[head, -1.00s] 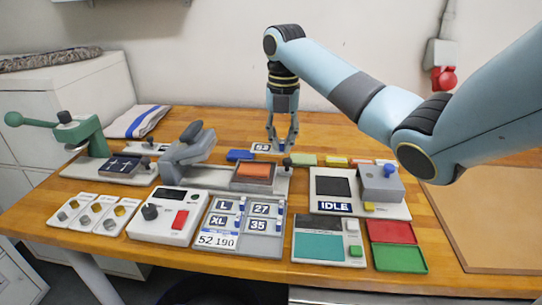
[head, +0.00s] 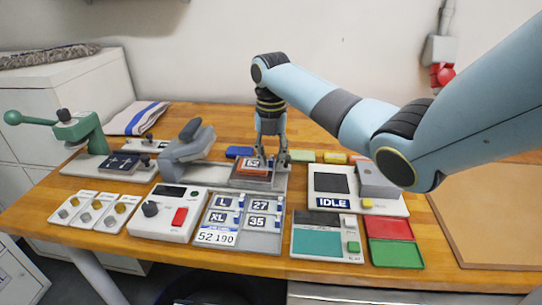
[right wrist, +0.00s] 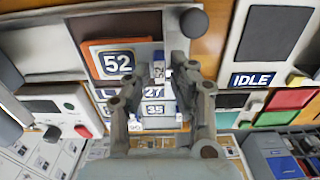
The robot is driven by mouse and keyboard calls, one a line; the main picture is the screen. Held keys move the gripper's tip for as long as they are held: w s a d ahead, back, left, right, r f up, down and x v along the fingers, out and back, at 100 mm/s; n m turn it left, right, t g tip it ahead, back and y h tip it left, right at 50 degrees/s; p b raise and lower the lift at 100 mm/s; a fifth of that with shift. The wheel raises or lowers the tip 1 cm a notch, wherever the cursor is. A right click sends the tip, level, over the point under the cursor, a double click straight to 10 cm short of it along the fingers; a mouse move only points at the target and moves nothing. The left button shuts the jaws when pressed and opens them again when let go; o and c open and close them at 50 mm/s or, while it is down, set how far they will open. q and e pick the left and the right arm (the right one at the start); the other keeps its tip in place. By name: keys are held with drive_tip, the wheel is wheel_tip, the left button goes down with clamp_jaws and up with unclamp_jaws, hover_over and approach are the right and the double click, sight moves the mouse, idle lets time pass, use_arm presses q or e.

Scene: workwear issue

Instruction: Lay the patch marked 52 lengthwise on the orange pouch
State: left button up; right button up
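The patch marked 52 (head: 251,163) is dark blue with white figures and a pale border. It is over the orange pouch (head: 246,175), which lies in a grey tray. My right gripper (head: 271,161) is at the patch's right end. Its fingers (right wrist: 164,78) appear closed around a small pale and blue tab there. I cannot tell whether the patch touches the pouch. My left gripper is not in view.
A grey lever press (head: 187,147) stands left of the pouch. A dark round knob (right wrist: 193,22) is close to my right fingers. The label rack (head: 240,240) is in front. The IDLE device (head: 332,203) stands to the right.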

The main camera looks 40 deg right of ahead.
sight(271, 159)
drive_tip(key=shift+o, duration=0.8)
drive_tip(key=shift+r, duration=0.1)
drive_tip(key=shift+r, duration=0.25)
wheel_tip(271, 159, up, 8)
drive_tip(key=shift+r+b, duration=0.2)
drive_tip(key=shift+b, duration=0.4)
wheel_tip(271, 159, up, 3)
drive_tip(key=shift+r+p, duration=0.15)
drive_tip(key=shift+p, duration=0.5)
